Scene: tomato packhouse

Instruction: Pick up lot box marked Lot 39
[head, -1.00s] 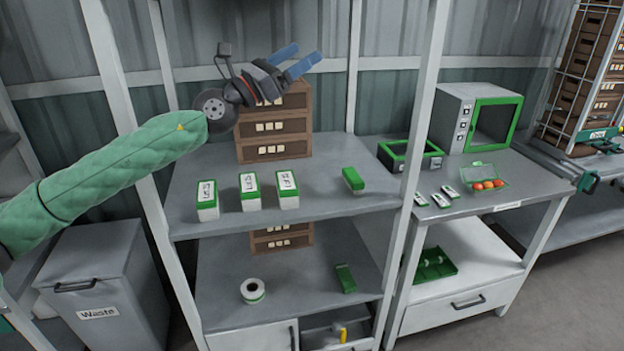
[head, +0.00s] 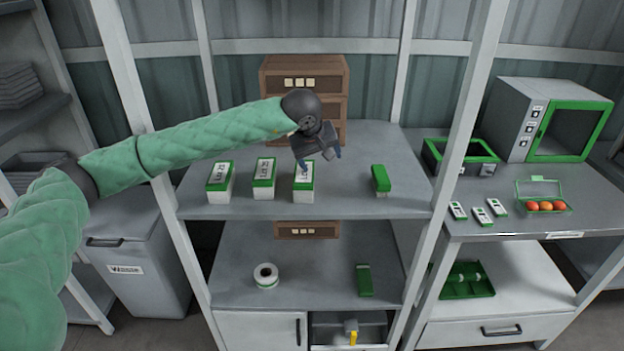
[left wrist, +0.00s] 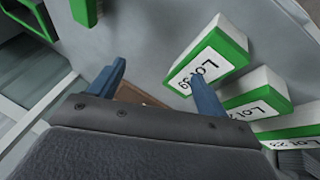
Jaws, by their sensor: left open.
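Three upright white lot boxes with green tops stand in a row on the upper shelf. The box marked Lot 39 (left wrist: 205,62) is nearest my left gripper in the left wrist view; it appears to be the rightmost box of the row (head: 303,188) in the head view. My left gripper (head: 321,160) is open and empty, with blue fingers pointing down just above and behind that box, partly covering its top. In the left wrist view the box lies beside the right finger, not between the fingers. My right gripper is out of view.
The other two lot boxes (head: 263,180) (head: 219,184) stand to the left. A green-topped block (head: 381,180) is to the right, brown crates (head: 303,82) behind. White shelf posts (head: 463,120) flank the shelf. A tape roll (head: 266,276) is below.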

